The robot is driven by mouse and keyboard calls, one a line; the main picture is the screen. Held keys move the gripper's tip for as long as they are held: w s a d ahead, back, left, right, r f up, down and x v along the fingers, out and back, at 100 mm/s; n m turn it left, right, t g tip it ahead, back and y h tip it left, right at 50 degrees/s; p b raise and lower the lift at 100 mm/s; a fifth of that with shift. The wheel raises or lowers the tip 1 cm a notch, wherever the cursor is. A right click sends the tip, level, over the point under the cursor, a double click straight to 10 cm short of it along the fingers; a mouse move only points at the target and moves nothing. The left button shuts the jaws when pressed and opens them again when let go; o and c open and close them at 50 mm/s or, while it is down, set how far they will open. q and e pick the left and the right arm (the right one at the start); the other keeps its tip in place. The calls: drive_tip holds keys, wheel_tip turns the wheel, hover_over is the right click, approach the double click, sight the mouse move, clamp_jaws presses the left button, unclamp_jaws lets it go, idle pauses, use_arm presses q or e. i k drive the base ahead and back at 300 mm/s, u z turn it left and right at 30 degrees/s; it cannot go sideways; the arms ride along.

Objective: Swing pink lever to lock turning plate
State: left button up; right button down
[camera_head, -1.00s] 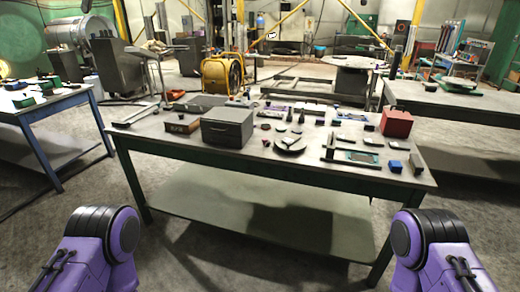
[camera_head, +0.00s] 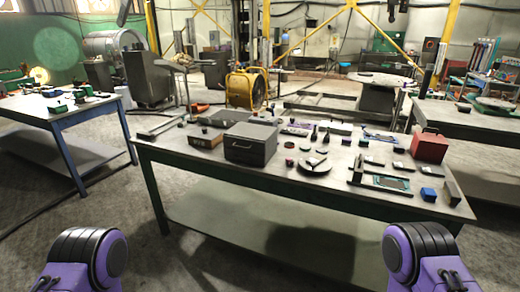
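I cannot make out a pink lever anywhere in the head view. A dark round plate (camera_head: 314,165) with a lighter piece on it lies on the middle table; I cannot tell whether it is the turning plate. A larger pale disc (camera_head: 380,79) sits on a dark stand farther back, and I see no lever on it. Only purple and black arm parts of mine show at the lower left and lower right corners. Both of my grippers are out of view.
The middle table (camera_head: 225,168) stands ahead, with a grey drawer box (camera_head: 250,144), a red box (camera_head: 429,148) and many small parts. A blue-legged table (camera_head: 60,118) is at left, another table (camera_head: 470,120) at right. A yellow fan (camera_head: 245,90) stands behind. Bare floor lies in front.

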sight(288, 160)
drive_tip(key=u, duration=0.3)
drive_tip(key=i, duration=1.65)
drive_tip(key=z, duration=0.55)
